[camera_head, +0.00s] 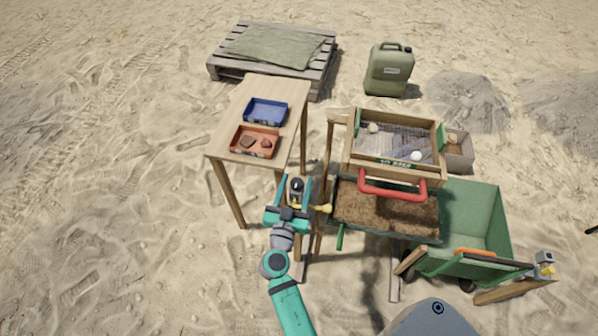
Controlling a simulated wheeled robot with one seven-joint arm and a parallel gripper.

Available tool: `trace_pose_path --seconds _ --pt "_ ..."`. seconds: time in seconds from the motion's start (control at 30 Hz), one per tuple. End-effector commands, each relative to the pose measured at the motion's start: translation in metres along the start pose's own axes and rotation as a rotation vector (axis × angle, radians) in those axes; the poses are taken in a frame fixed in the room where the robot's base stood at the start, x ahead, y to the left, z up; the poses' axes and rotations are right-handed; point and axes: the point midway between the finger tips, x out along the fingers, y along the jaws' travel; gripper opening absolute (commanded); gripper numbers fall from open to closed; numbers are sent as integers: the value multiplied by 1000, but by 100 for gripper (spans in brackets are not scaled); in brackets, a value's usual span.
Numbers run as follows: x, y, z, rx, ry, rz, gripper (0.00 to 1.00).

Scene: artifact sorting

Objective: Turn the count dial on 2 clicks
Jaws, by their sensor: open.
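My gripper (295,184) is teal and open, left of the sieve stand. Its two fingers reach up on either side of a small dark and silver device (297,186) with a yellow part below it. This may be the count dial, but its face and any marks are too small to read. I cannot tell whether the fingers touch it. A second small grey and yellow device (546,262) sits on a wooden piece at the far right; I cannot tell what it is.
A wooden table (230,120) holds a blue tray (284,113) and an orange tray (237,153) with finds. The framed sieve (396,172) with a red handle (393,194) stands over a soil bin (337,222). A green cart (478,200) is right. Sand at left is open.

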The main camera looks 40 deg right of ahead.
Motion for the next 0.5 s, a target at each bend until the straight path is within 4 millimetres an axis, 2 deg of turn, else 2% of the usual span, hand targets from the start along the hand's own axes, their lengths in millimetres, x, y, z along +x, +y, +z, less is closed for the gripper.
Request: trace_pose_path --seconds 0.03,0.2,0.5 --pt "10 -1 0 0 1 1 51" --pt "34 0 0 0 0 1 51" --pt "49 0 0 0 0 -1 51"
